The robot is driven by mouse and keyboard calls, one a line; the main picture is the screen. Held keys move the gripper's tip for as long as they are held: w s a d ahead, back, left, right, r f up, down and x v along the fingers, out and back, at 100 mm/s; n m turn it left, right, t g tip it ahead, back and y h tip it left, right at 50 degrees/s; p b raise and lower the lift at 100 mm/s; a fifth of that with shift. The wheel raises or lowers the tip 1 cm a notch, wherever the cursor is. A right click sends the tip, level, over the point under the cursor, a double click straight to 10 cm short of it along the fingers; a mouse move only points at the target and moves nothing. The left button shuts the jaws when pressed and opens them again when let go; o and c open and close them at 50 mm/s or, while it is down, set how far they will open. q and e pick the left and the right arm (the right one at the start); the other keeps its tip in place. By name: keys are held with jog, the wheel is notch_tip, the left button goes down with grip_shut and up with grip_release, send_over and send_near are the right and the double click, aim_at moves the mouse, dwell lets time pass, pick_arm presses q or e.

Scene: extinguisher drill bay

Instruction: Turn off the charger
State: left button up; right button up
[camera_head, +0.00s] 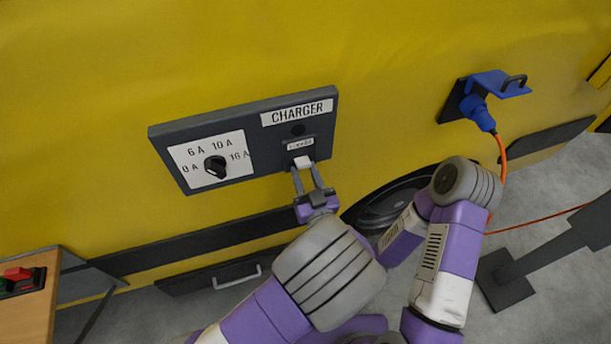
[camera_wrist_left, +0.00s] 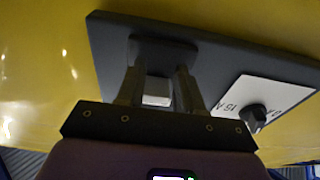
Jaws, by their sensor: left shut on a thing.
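The charger panel (camera_head: 262,163) is a dark box on the yellow vehicle side, labelled CHARGER. At its right end, below a small label and a dark round spot, is a white switch (camera_head: 302,162). My left gripper (camera_head: 307,173) is shut on this switch. In the left wrist view, the white switch (camera_wrist_left: 157,92) sits between the two fingers (camera_wrist_left: 158,88). A black dial (camera_head: 215,167) on a white plate, marked 0 A, 6 A, 10 A and 16 A, is at the left of the panel; its exact setting is hard to read. My right gripper is out of view.
A blue plug (camera_head: 478,109) with an orange cable sits in a socket at the right. A wooden table (camera_head: 38,310) with a red-and-green button box (camera_head: 21,281) is at the lower left. A dark stand (camera_head: 505,279) is at the lower right.

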pick_arm(q)
jog(key=o, duration=1)
jog(key=shift+o, duration=0.2)
jog(key=v, duration=0.7)
jog(key=shift+s+p, duration=0.3)
jog(key=shift+f, duration=0.1)
